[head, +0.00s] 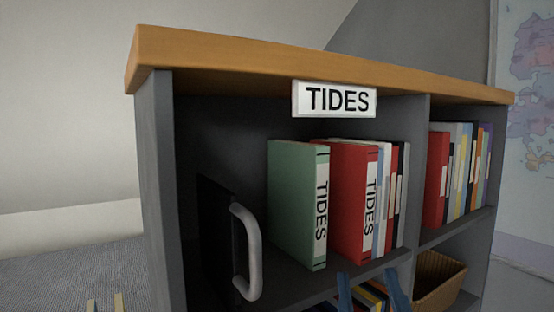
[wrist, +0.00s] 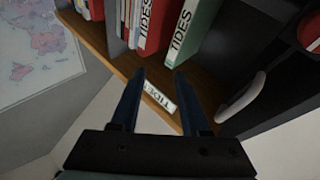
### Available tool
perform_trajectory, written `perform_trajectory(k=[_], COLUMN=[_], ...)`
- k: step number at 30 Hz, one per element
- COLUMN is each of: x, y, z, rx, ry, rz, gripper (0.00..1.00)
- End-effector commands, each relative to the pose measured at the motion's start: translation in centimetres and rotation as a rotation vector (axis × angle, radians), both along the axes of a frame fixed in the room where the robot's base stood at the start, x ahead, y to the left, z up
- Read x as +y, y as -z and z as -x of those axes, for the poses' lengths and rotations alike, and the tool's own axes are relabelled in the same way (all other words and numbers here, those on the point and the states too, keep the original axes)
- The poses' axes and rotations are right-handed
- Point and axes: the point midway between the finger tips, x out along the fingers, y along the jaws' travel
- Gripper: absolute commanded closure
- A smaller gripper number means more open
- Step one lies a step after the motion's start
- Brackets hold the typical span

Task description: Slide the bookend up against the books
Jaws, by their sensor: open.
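The bookend is a dark upright plate with a pale curved handle (head: 248,252), at the left of the upper shelf compartment. In the wrist view its handle (wrist: 243,97) is at the right. A green book (head: 295,205) and a red book (head: 352,205), both marked TIDES, stand upright with thinner books to their right. A gap of bare shelf separates the bookend from the green book. My gripper (head: 369,276) is open and empty, its blue fingertips in front of the shelf edge, below the red book and right of the handle. Its fingers (wrist: 159,72) also show in the wrist view.
A TIDES sign (head: 335,99) hangs under the wooden top (head: 300,62). A divider (head: 418,160) separates more books (head: 460,175) at the right. Below are a wicker basket (head: 438,282) and several lower books. A map (wrist: 37,50) is on the wall.

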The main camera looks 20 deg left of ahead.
Motion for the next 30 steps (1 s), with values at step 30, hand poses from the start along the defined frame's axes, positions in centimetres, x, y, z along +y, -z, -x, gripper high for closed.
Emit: perform_trajectory(k=[30], x=[4.6], y=[-5.0], z=[9.7], rx=[0.366], ry=[-0.46], rz=[0.026], gripper=[0.54])
